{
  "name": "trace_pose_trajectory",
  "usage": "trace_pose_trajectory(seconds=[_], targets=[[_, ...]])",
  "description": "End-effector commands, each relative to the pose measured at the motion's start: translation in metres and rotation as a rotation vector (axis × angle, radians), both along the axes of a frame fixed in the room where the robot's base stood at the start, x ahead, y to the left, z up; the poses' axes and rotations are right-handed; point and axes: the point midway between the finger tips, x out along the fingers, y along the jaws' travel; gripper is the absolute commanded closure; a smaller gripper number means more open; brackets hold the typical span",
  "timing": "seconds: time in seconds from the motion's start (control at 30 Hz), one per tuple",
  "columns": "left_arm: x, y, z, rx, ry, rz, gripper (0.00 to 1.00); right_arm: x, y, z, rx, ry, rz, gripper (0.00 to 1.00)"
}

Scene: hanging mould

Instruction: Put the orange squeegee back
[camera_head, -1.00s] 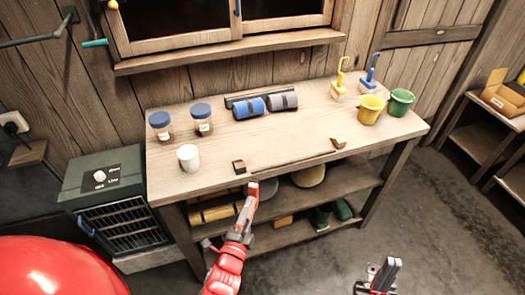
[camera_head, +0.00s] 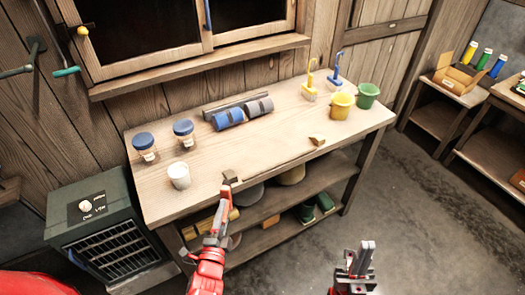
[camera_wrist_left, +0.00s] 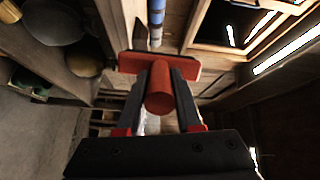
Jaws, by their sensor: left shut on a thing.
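My left gripper (camera_head: 224,190) is over the front edge of the workbench, at the left-centre. In the left wrist view it is shut on the orange squeegee (camera_wrist_left: 160,92), whose round handle end points at the camera between the two dark fingers and whose crossbar (camera_wrist_left: 160,62) lies beyond. In the head view the squeegee is hard to tell apart from the red arm. My right gripper (camera_head: 360,258) hangs over the floor in front of the bench, apart from everything; its fingers look close together, but the gap is unclear.
The workbench (camera_head: 250,150) holds two blue-lidded jars (camera_head: 145,146), a white cup (camera_head: 179,175), rolls (camera_head: 228,119), yellow and green buckets (camera_head: 342,105) and two hooked brushes (camera_head: 310,85). Rods with coloured ends (camera_head: 66,72) project from the left wall. A heater-like box (camera_head: 100,235) stands left.

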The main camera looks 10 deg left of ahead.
Motion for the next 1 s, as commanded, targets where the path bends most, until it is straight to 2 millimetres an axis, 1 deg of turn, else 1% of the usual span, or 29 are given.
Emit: trace_pose_trajectory(seconds=[0.03,0.17,0.4,0.5,0.63,0.67,0.7,1.0], targets=[[0.000,0.000,0.017,0.000,-0.001,0.000,1.00,0.000,0.000,0.017,0.000,0.000,0.000,1.00],[0.000,0.000,0.043,0.000,-0.001,0.000,1.00,0.000,0.000,0.043,0.000,0.000,0.000,1.00],[0.000,0.000,0.110,0.000,-0.001,0.000,1.00,0.000,0.000,0.110,0.000,0.000,0.000,1.00],[0.000,0.000,0.134,0.000,0.000,0.000,1.00,0.000,0.000,0.134,0.000,0.000,0.000,1.00],[0.000,0.000,0.159,0.000,0.000,0.000,1.00,0.000,0.000,0.159,0.000,0.000,0.000,1.00],[0.000,-0.001,0.147,0.002,0.018,-0.005,1.00,0.000,0.000,0.146,0.000,-0.001,0.000,1.00],[0.000,-0.002,0.145,0.004,0.040,-0.007,1.00,0.000,0.000,0.143,0.000,0.001,0.000,1.00],[0.000,0.000,0.144,0.000,0.148,-0.003,1.00,0.000,0.000,0.143,0.000,0.000,0.000,1.00]])
